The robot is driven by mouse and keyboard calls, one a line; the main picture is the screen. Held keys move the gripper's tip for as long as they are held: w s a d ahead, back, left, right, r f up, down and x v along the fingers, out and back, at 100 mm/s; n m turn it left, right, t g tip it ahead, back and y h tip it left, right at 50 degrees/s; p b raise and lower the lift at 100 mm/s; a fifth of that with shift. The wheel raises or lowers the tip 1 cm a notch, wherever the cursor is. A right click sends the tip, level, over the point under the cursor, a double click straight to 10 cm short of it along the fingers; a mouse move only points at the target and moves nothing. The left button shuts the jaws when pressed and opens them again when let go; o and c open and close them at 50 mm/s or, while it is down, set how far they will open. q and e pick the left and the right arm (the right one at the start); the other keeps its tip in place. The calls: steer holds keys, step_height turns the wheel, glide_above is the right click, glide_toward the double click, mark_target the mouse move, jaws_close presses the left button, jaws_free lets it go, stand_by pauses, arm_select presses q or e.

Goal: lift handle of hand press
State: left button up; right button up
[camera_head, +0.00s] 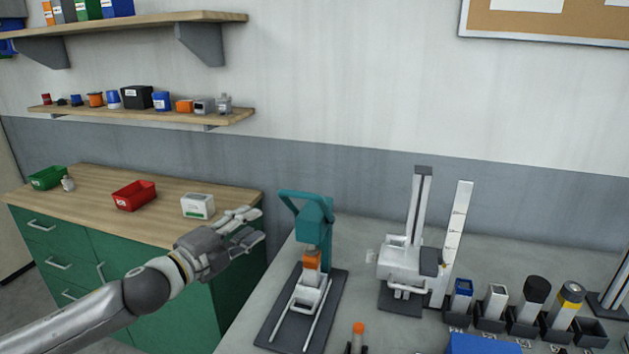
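The hand press (313,224) stands on the grey bench, with a teal head, an orange block below it and a dark base plate with light rails. My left gripper (256,226) is to the left of the press, slightly below the handle's level in the picture. Its fingers point right and are spread apart, with nothing visible between them. A gap shows between the fingertips and the handle. My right gripper is not in view.
A white device with a column (405,262) stands right of the press. Several containers sit in dark holders (487,322) at the right. An orange-capped item (358,329) is at the front. A wooden-topped green cabinet (228,270) is behind my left arm.

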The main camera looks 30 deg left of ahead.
arm_select(q)
steer(key=m+h, duration=0.2)
glide_toward(295, 196)
steer(key=shift+w+d+r+b, duration=0.1)
steer(key=shift+w+d+b, duration=0.1)
steer(key=shift+w, duration=0.7)
steer(key=shift+w+d+b, duration=0.15)
steer(key=shift+w+b, duration=0.1)
steer(key=shift+w, duration=0.65)
steer(key=shift+w+d+b, duration=0.15)
steer(key=shift+w+b, duration=0.05)
steer(key=shift+w, duration=0.7)
steer(key=shift+w+d+p, duration=0.25)
steer(key=shift+w+p, duration=0.15)
steer(key=shift+w, duration=0.8)
steer(key=shift+w+r+p, duration=0.1)
steer(key=shift+w+p, duration=0.45)
steer(key=shift+w, duration=0.25)
steer(key=shift+w+d, duration=0.25)
steer(key=shift+w, duration=0.35)
jaws_close()
